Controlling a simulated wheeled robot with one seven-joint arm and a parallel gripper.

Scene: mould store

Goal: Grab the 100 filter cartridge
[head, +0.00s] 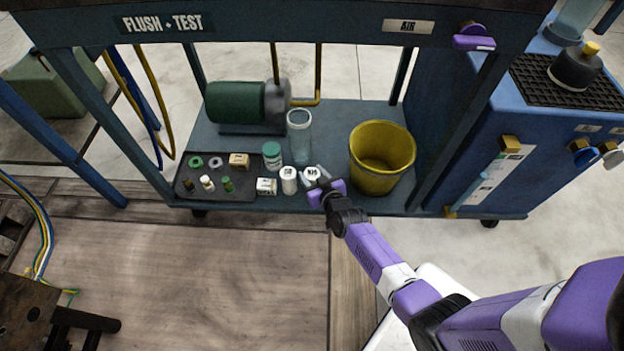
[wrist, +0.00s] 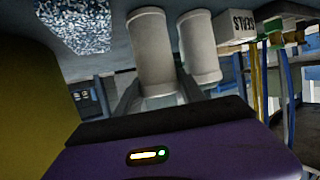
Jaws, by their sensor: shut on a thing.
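Two white filter cartridges stand side by side on the cart's lower shelf in the head view. My gripper (head: 318,187) reaches in at the right-hand cartridge (head: 311,173), on the side nearer the yellow bucket. The other cartridge (head: 289,181) is just left of it. Their dark labels are too small to read surely. In the wrist view my gripper (wrist: 158,97) has its fingers on both sides of the nearer white cartridge (wrist: 152,50) and is shut on it. The second cartridge (wrist: 200,48) is close beside it, outside the fingers. No printing shows on either there.
The yellow bucket (head: 381,178) stands close right of my gripper. A clear cylinder (head: 300,140) and a green-lidded jar (head: 272,155) stand behind the cartridges. A small box (head: 266,187) and a dark tray (head: 238,189) of small parts lie left. The shelf is bounded by frame posts.

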